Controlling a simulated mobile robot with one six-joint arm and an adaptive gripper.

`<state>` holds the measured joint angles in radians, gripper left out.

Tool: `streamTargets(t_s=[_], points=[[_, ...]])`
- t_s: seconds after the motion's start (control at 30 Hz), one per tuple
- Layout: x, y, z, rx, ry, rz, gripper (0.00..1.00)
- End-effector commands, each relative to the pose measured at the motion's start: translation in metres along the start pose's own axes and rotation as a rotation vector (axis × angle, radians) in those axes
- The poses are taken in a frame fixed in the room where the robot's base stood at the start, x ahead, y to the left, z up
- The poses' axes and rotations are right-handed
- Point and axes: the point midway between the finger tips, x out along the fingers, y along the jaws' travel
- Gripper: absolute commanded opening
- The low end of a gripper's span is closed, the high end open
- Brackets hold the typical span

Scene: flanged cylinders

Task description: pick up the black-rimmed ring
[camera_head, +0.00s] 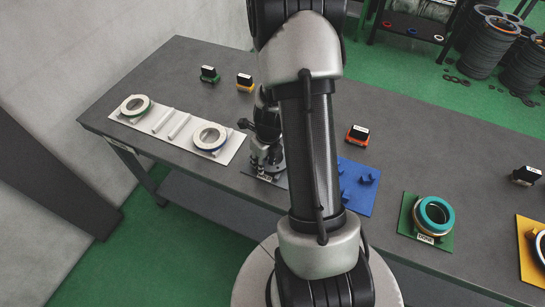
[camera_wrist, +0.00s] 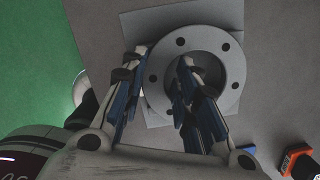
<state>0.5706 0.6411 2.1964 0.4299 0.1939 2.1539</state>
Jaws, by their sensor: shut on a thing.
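A grey flanged ring (camera_wrist: 232,75) with dark bolt holes lies below my gripper (camera_wrist: 160,80) in the wrist view. One finger is inside its central opening and the other is outside its left edge, so my gripper is shut on the ring's wall. In the head view my gripper (camera_head: 265,157) is low over a small grey plate (camera_head: 251,171), with the ring mostly hidden by the fingers. I cannot make out a black rim on it. Whether the ring touches the plate is unclear.
A white mat (camera_head: 186,140) to the left holds a green-rimmed ring (camera_head: 146,107) and a blue-rimmed ring (camera_head: 223,143). A blue fixture (camera_head: 359,190) stands close right. A green plate (camera_head: 405,218) with a teal ring (camera_head: 447,211) is farther right. Small labelled blocks stand along the table (camera_head: 430,145).

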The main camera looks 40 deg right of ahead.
Motion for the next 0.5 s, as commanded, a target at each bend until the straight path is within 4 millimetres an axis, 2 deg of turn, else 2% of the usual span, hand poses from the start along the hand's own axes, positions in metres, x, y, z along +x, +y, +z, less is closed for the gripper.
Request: streamTargets(t_s=[0.37,0.5], points=[[-0.0010,0.0002,0.0001,-0.001,0.000,0.000,0.00],[-0.0076,0.0000,0.0014,-0.001,-0.001,0.000,0.00]])
